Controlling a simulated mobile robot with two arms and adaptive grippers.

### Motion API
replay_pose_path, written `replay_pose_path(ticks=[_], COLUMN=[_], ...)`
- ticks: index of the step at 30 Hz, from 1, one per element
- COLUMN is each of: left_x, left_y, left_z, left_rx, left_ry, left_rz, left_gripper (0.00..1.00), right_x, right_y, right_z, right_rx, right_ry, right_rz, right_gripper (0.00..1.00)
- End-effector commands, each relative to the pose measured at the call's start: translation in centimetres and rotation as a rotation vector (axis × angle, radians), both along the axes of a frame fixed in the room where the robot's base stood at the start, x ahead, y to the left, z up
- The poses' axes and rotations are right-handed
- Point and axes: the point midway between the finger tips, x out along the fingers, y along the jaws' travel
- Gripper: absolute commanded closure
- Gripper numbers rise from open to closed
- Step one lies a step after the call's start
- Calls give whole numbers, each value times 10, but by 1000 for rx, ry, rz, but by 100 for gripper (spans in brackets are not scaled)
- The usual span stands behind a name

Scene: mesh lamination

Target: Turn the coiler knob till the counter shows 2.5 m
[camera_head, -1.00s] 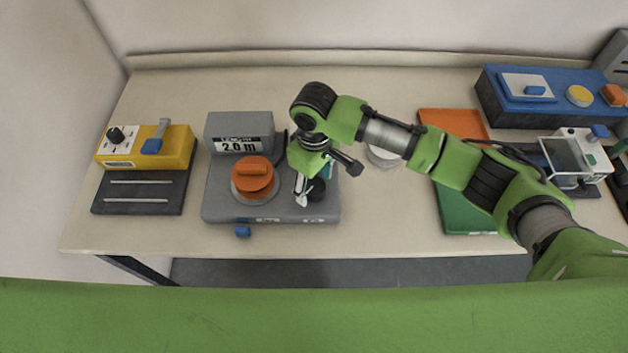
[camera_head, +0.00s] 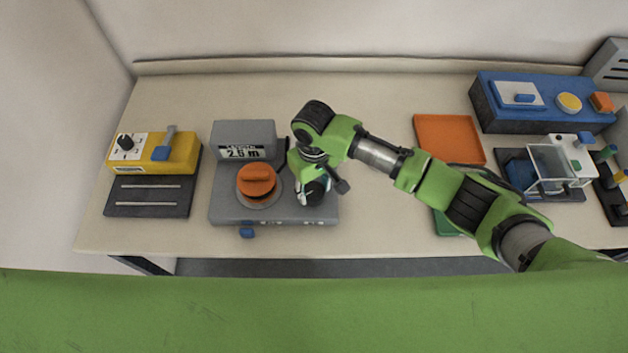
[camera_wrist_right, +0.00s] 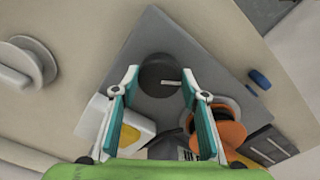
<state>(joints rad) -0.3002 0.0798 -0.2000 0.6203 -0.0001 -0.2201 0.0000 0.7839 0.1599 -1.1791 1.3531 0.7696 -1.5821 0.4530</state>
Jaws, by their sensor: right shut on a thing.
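The grey coiler (camera_head: 225,208) stands on the table, left of the middle in the head view. Its counter (camera_head: 243,153) reads 2.5 m. The orange spool cap (camera_head: 257,180) sits on its left part. The black coiler knob (camera_head: 316,192) is on its right part, partly hidden by my right gripper (camera_head: 306,194). In the right wrist view the dark round knob (camera_wrist_right: 158,76) with a pale mark lies between the fingertips of the right gripper (camera_wrist_right: 160,82), which is shut on it. My left gripper is in no view.
A yellow unit (camera_head: 160,165) with a dark slotted plate stands to the left. An orange tray (camera_head: 450,135), a blue machine (camera_head: 545,115) and a clear-lidded device (camera_head: 555,165) stand to the right. The back-left tabletop is clear.

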Motion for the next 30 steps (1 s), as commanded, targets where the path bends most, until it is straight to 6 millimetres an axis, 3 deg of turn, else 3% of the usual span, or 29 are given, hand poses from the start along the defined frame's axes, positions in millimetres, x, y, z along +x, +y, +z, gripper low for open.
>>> replay_pose_path(ticks=[11, 12, 14, 25, 30], left_x=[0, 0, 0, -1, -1], left_y=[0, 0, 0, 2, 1], left_z=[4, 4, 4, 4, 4], left_rx=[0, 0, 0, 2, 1], left_ry=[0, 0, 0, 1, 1], left_rz=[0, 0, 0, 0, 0], left_gripper=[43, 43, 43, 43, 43], right_x=[1, 1, 1, 1, 1], right_y=[0, 0, 0, 0, 1], right_z=[1, 1, 1, 2, 22], right_rx=[0, 0, 0, 1, 4], right_ry=[-2, -2, -2, -2, -4], right_rz=[-30, -30, -30, -29, -28], right_gripper=[81, 57, 43, 43, 43])
